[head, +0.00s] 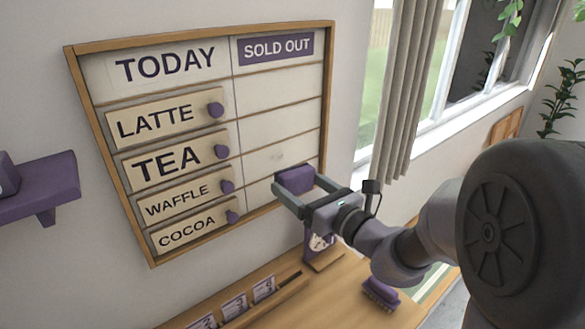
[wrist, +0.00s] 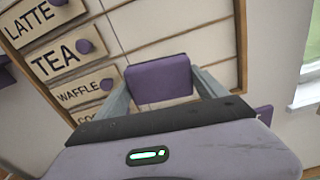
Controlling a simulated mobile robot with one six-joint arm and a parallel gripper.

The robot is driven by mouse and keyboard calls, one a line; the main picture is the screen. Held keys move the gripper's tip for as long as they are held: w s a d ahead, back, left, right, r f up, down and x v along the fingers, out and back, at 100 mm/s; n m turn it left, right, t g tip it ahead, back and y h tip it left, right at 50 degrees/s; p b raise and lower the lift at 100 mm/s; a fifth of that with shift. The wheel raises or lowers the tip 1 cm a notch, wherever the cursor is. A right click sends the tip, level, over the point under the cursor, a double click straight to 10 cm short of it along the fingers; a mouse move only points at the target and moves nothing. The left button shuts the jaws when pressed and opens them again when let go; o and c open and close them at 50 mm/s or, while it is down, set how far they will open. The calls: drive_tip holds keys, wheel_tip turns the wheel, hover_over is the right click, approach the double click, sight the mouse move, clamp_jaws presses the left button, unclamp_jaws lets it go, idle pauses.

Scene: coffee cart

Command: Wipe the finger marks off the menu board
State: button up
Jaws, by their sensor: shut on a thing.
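The menu board (head: 280,110) hangs on the wall in a wooden frame, with a "TODAY" column and a "SOLD OUT" column. It also fills the upper wrist view (wrist: 150,22). Small grey finger marks (head: 278,157) show faintly in the right column, just above my gripper. My gripper (head: 292,183) is shut on a purple block (head: 296,178), held at the lower right of the board. The block (wrist: 160,78) sits between both fingers in the wrist view. I cannot tell whether it touches the board. It may hide part of the surface behind it.
Signs such as the latte sign (head: 155,118) with purple knobs fill the left column. A purple shelf (head: 45,188) is at the left, a curtain (head: 408,90) at the right. Below, the wooden counter (head: 340,300) holds a card rack (head: 235,305) and a purple brush (head: 380,293).

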sight(268, 161)
drive_tip(key=shift+p+x, duration=0.5)
drive_tip(key=shift+x, duration=2.9)
drive_tip(key=shift+x, duration=1)
drive_tip(key=shift+w+d+p, duration=0.25)
drive_tip(key=shift+w+d, duration=0.25)
drive_tip(key=shift+d, duration=0.35)
drive_tip(key=shift+w+d+p, duration=0.25)
drive_tip(key=shift+w+d, duration=0.3)
drive_tip(key=shift+d, duration=0.3)
drive_tip(key=shift+a, duration=0.15)
drive_tip(key=shift+s+a+b, duration=0.15)
drive_tip(key=shift+s+a, duration=0.35)
drive_tip(key=shift+a, duration=0.3)
drive_tip(key=shift+s+a+b, duration=0.15)
drive_tip(key=shift+s+a, duration=0.35)
drive_tip(key=shift+a, duration=0.3)
